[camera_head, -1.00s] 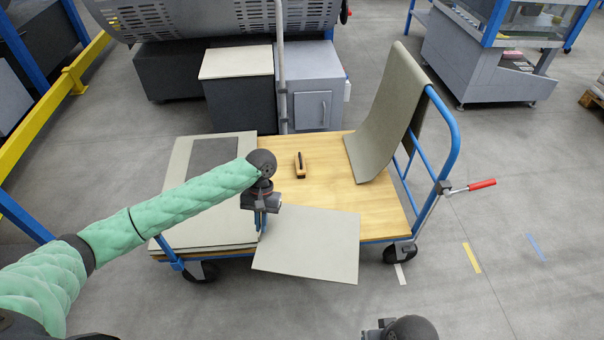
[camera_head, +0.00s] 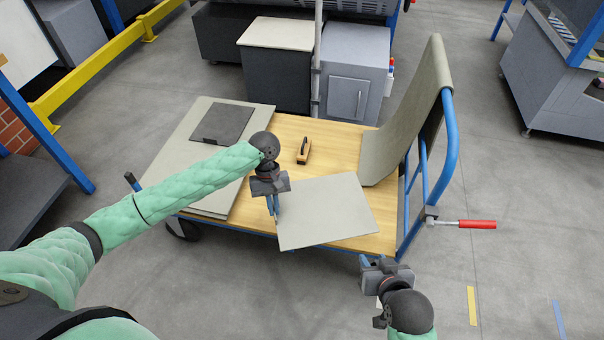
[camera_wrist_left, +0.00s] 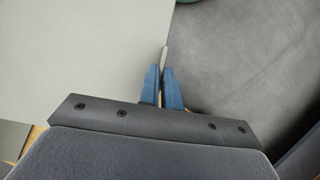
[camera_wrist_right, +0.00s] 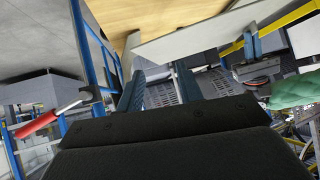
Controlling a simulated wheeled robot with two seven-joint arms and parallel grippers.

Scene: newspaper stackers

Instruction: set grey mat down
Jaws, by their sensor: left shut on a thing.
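A flat grey mat (camera_head: 325,212) is over the front part of the cart's wooden deck (camera_head: 345,146) in the head view. My left gripper (camera_head: 275,213) is shut on its left edge. In the left wrist view the mat (camera_wrist_left: 75,60) fills the upper left, and the blue fingers (camera_wrist_left: 164,85) pinch its edge. Whether the mat rests fully on the deck I cannot tell. My right gripper (camera_head: 372,270) is in front of the cart, apart from the mat. In the right wrist view its blue fingers (camera_wrist_right: 160,90) stand apart with nothing between them.
Grey sheets (camera_head: 190,140) with a dark panel (camera_head: 222,124) lie on the deck's left. A wooden-handled tool (camera_head: 304,150) lies mid-deck. A long curved sheet (camera_head: 405,115) drapes over the blue cart handle (camera_head: 450,160). A red-handled clamp (camera_head: 475,224) sticks out to the right.

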